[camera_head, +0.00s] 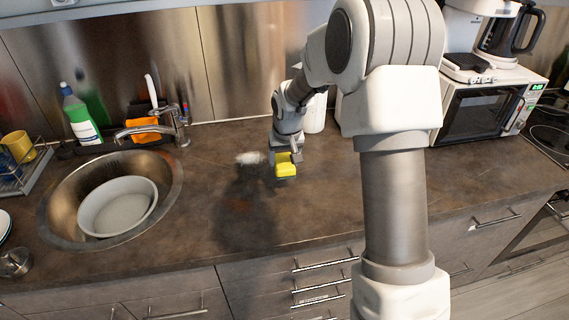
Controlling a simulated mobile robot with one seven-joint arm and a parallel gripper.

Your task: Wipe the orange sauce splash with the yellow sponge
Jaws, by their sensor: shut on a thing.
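My gripper (287,158) is shut on the yellow sponge (286,168) above the middle of the dark countertop (335,200). I cannot tell whether the sponge touches the counter. A faint reddish-brown patch (238,206) shows on the counter, left of and nearer than the sponge, close to the arm's shadow. It may be the orange sauce splash, but it is too dim to be sure. A blurred whitish spot (249,158) lies just left of my gripper.
A round sink (58,215) with a pale bowl (118,206) and a faucet (150,130) is at left. A green-and-white bottle (82,118) stands behind it. A microwave (485,110) and a coffee machine (470,40) stand at back right. The counter right of the sponge is clear.

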